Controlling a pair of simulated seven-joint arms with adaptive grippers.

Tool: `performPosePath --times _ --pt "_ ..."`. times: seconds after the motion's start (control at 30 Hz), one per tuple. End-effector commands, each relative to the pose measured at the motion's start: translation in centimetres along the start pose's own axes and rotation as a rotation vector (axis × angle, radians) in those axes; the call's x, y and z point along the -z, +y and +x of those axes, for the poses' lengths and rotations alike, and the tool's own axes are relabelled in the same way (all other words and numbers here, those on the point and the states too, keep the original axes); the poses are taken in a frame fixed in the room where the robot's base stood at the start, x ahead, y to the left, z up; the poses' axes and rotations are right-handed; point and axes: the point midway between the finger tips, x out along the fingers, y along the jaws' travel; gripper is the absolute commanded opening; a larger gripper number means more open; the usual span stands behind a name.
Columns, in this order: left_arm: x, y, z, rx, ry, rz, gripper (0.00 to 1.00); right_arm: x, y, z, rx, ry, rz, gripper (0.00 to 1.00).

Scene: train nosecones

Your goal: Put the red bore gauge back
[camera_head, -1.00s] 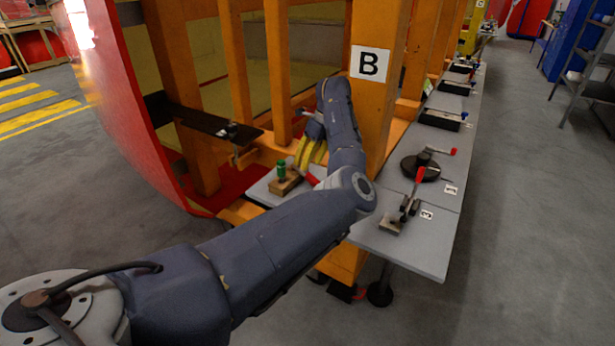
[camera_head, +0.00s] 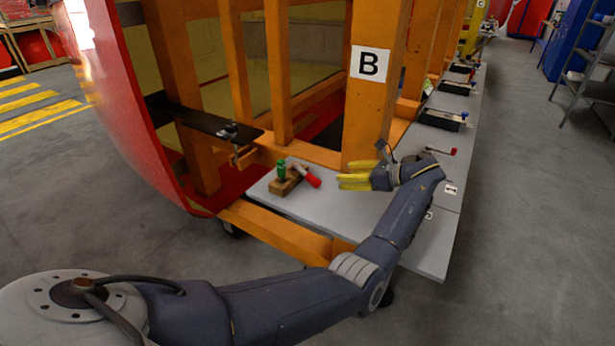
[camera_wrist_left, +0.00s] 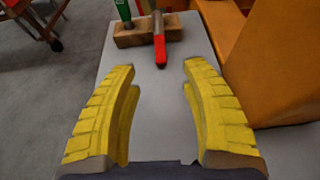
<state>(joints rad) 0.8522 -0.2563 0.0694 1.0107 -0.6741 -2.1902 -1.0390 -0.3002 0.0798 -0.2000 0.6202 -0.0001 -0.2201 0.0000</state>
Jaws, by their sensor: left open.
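The red bore gauge (camera_head: 311,178) shows as a red handle with a grey shaft. It is tilted, its shaft end at the wooden block (camera_head: 284,187) and its handle reaching out past the block's edge; whether it sits in a hole I cannot tell. A green-handled gauge (camera_head: 281,170) stands upright in the same block. In the left wrist view, the red handle (camera_wrist_left: 160,50) points toward me, centred just beyond the fingertips. My left gripper (camera_head: 343,181) has yellow fingers, is open and empty, and is right of the handle, facing it. My right gripper is not in view.
The grey bench top (camera_head: 335,212) is clear between block and gripper. An orange post (camera_head: 372,100) marked B rises behind the gripper. A dark shelf (camera_head: 205,124) juts out at left. A red-handled clamp (camera_head: 440,151) sits right of my wrist, partly hidden.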

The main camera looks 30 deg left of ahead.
Motion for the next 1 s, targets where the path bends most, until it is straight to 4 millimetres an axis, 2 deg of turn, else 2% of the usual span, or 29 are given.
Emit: performPosePath --times 0.2,0.5,0.7,1.0 --pt "-0.1 0.1 4.1 -0.004 -0.002 -0.001 0.46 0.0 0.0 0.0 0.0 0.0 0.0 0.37" --pt "0.0 0.1 9.1 -0.004 -0.001 0.002 0.46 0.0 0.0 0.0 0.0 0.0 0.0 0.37" --pt "0.0 0.1 10.8 -0.002 0.0 0.002 0.46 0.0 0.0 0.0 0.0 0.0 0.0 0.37" --pt "0.0 0.1 11.7 -0.003 0.0 0.003 0.46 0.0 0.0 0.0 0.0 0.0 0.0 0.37"
